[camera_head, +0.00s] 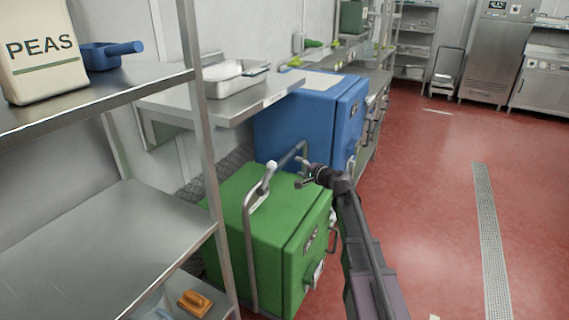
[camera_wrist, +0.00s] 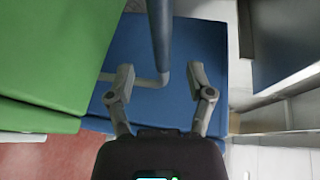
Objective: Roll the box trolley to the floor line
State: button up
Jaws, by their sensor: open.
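A green box (camera_head: 262,230) stands on the floor beside the shelf rack, with a grey tubular push handle (camera_head: 249,225) rising around it; I take this as the box trolley. Its wheels are not visible. My gripper (camera_head: 303,173) is open and empty, close to the upper right part of the handle. In the wrist view, the handle bar (camera_wrist: 160,38) comes down from the top and bends between my spread fingers (camera_wrist: 160,82); I cannot tell whether they touch it. The green box (camera_wrist: 55,50) fills the left there. A short white floor line (camera_head: 437,111) lies far back.
The steel rack (camera_head: 100,235) borders the green box on the left. Red floor (camera_head: 425,200) is open to the right, with a drain grate (camera_head: 488,240).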

aim_at(286, 162)
jog(key=b+x, duration=0.1)
jog(key=x, duration=0.8)
jog(key=shift+a, duration=0.1)
grip_shut()
